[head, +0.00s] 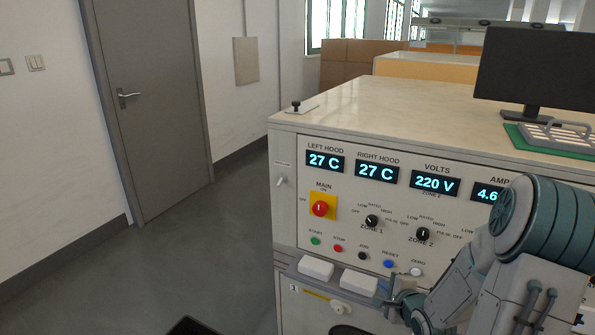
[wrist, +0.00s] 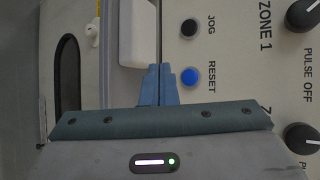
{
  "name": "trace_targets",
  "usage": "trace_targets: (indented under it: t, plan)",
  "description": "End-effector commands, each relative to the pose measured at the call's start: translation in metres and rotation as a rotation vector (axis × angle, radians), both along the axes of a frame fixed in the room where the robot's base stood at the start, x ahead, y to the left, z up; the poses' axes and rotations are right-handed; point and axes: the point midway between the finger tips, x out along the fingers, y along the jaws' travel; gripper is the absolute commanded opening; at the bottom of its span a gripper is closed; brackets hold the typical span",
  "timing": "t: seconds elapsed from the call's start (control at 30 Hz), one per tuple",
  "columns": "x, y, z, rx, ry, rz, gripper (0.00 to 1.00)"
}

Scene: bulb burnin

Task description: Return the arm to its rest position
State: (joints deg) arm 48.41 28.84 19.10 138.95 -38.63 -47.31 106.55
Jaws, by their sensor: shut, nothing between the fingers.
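My gripper (head: 392,284) is low in front of the control panel in the head view, at the right end of the ledge below the buttons. In the wrist view my gripper's blue fingers (wrist: 159,86) are together with nothing between them. They are close to the blue RESET button (wrist: 191,77) and the edge of the ledge; I cannot tell whether they touch anything. My arm reaches in from the lower right of the head view and covers part of the panel.
The cabinet's panel (head: 340,212) has displays, a red MAIN switch (head: 320,208), black zone knobs (head: 372,221) and several buttons. Two white blocks (head: 316,267) sit on the ledge. A monitor (head: 537,68) stands on top.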

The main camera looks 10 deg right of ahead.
Motion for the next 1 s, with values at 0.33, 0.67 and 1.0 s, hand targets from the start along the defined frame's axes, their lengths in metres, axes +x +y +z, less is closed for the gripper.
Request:
trace_targets:
  t: [0.33,0.67,1.0]
  plan:
    - [-0.026,0.026,0.072,-0.626,0.290,0.250,0.00]
    - [-0.100,0.075,0.158,-1.038,0.547,0.655,0.00]
    - [-0.200,0.139,0.221,-1.176,0.577,1.210,0.00]
